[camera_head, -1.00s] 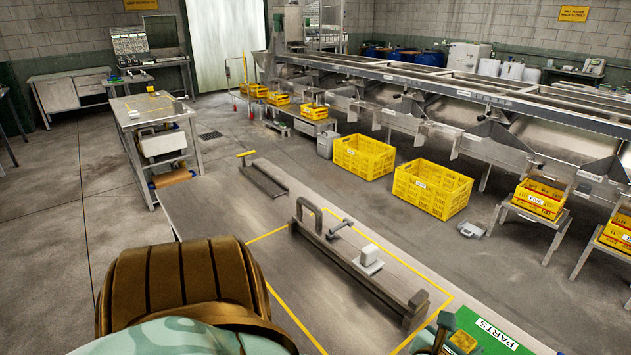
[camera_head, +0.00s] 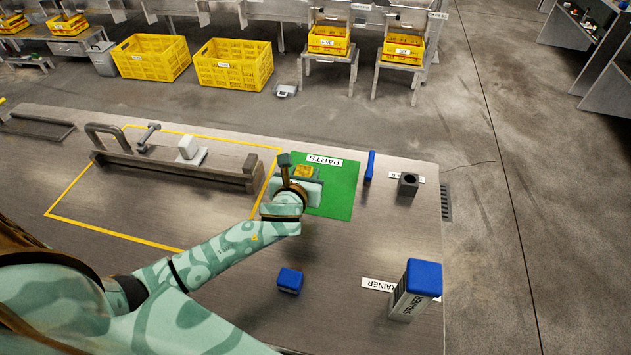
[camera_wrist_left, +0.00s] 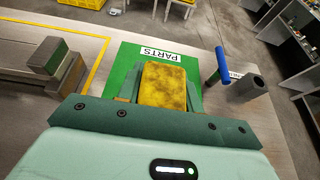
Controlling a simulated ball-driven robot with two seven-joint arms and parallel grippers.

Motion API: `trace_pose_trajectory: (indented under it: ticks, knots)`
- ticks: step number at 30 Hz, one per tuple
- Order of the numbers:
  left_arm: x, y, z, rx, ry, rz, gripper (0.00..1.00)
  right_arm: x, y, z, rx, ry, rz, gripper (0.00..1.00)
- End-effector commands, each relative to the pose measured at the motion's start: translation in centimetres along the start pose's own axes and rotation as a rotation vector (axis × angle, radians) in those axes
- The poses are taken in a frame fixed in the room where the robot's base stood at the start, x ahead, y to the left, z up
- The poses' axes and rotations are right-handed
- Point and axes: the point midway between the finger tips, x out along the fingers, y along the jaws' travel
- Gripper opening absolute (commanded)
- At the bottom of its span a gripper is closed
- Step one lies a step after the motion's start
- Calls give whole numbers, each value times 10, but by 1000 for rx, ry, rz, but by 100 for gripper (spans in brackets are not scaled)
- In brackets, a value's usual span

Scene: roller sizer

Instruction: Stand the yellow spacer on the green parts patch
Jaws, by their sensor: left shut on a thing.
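The yellow spacer (camera_wrist_left: 163,86) is a mottled yellow block, held between the fingers of my left gripper (camera_wrist_left: 165,95). In the head view the spacer (camera_head: 303,171) shows as a small yellow patch beyond my left gripper (camera_head: 301,180). The green parts patch (camera_head: 340,190) lies on the table with a white PARTS label at its far edge; it also shows in the left wrist view (camera_wrist_left: 128,64). The spacer is over the patch; I cannot tell whether its underside touches it. My right gripper is not in view.
A long grey fixture (camera_head: 170,170) stands left of the patch inside a yellow outline. A blue-handled tool (camera_head: 370,167) and a dark hollow cylinder (camera_head: 408,184) stand to the right. A blue block (camera_head: 289,280) and a blue-topped strainer box (camera_head: 416,290) are nearer me.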

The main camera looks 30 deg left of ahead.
Motion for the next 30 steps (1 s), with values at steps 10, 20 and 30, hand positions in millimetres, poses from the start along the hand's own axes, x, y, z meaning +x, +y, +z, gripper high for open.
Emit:
trace_pose_trajectory:
  ticks: [10,20,30]
  knots:
    - [62,-10,-25,-1,2,1,13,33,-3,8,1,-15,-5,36]
    - [85,-13,-35,-1,0,1,13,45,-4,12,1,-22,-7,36]
    - [102,-15,-66,-1,1,-1,13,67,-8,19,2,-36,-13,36]
